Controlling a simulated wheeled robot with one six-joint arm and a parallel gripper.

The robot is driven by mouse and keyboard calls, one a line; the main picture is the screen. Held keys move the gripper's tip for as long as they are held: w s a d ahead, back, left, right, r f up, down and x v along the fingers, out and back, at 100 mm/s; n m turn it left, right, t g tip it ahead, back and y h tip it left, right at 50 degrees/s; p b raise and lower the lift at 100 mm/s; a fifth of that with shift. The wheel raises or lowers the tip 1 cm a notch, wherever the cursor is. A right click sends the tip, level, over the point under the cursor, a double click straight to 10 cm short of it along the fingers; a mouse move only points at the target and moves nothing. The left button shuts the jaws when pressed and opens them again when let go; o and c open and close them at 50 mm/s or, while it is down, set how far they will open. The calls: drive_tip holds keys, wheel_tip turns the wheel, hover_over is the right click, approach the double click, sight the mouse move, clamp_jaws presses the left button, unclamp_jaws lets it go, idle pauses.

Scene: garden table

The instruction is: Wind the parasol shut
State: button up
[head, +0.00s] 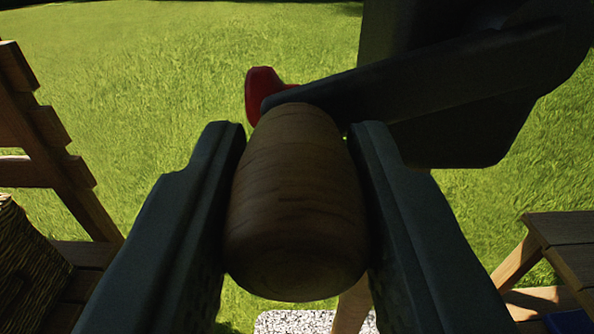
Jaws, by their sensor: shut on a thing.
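A rounded wooden crank knob (297,215) fills the middle of the head view. My gripper (298,135) has one dark finger on each side of it and is shut on it. A dark crank arm (420,85) runs from the far end of the knob up to the right. It meets a dark housing (450,145) at the upper right. The parasol's canopy is not in view, so I cannot tell how far open it is.
A red piece (262,95) shows behind the crank arm's end. Wooden furniture (45,135) and a woven basket (28,265) stand at left. A wooden bench or table (570,235) is at right, with something blue (570,322) below. Lawn (170,70) lies beyond.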

drive_tip(key=d+f, duration=0.2)
drive_tip(key=f, duration=0.1)
drive_tip(key=shift+f, duration=0.15)
drive_tip(key=d+f, duration=0.2)
drive_tip(key=d, duration=0.6)
drive_tip(key=shift+d, duration=0.25)
